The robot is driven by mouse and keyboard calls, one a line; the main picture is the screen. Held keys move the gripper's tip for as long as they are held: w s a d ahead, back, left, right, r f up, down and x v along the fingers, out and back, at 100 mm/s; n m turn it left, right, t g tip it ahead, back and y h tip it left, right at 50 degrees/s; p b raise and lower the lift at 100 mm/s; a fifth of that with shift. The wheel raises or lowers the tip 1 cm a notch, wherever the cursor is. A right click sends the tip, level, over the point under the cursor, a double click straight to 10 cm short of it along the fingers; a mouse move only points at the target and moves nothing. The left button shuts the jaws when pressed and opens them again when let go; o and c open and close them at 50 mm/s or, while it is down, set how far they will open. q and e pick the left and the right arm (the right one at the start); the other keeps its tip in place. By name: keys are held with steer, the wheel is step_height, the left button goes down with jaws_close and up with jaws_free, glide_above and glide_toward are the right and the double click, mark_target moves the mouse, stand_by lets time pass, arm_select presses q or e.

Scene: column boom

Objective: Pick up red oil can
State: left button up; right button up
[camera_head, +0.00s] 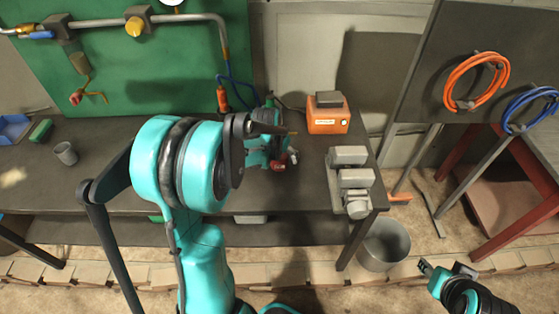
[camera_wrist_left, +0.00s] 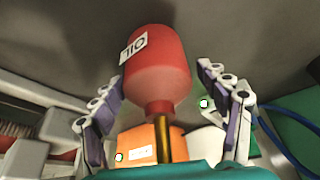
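The red oil can (camera_head: 279,164) is on the dark workbench in the head view, mostly hidden behind my left gripper (camera_head: 268,148). In the left wrist view, the oil can (camera_wrist_left: 158,70) has a white OIL label, a narrow neck and a brass spout pointing toward the camera. My left gripper (camera_wrist_left: 160,85) is open, with one finger on each side of the can. Gaps show between the can and both fingers. My right gripper (camera_head: 446,268) is low at the lower right, away from the bench, and too small to tell whether it is open.
An orange box (camera_head: 328,119) stands behind the can. A grey vise-like block (camera_head: 350,178) sits at the bench's right end. A grey cup (camera_head: 66,153) and blue bin (camera_head: 13,128) are at left. A bucket (camera_head: 384,246) stands on the floor.

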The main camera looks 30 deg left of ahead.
arm_select(q)
steer(key=c, duration=1.3)
